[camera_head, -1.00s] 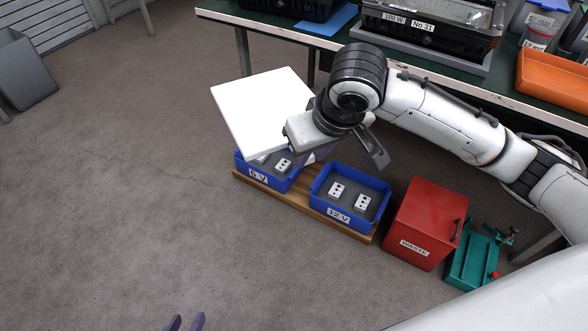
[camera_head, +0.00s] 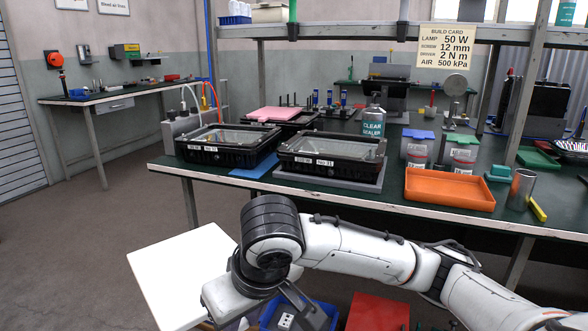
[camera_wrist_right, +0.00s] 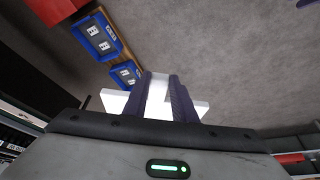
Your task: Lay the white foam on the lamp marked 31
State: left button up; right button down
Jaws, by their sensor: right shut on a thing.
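My right gripper (camera_wrist_right: 160,84) is shut on the white foam (camera_head: 178,278), a flat square sheet. It holds the foam out in front of the table and below its top, over the blue bins; it also shows in the right wrist view (camera_wrist_right: 200,105). The fingers are largely hidden in the head view. The lamp marked 31 (camera_head: 330,163), a black housing with a glass front, lies on a grey plate on the green table, up and right of the foam. Nothing lies on its glass. My left gripper is not seen in the head view.
A second black lamp (camera_head: 228,147) stands left of it; a pink sheet (camera_head: 275,113) lies on another housing behind. A clear sealer bottle (camera_head: 373,120) stands behind lamp 31. An orange tray (camera_head: 449,190) is to its right. The table's front edge lies between foam and lamp.

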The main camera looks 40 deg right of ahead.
aim_at(336, 143)
jog(key=u, duration=0.35)
jog(key=i, duration=0.75)
jog(key=z, duration=1.4)
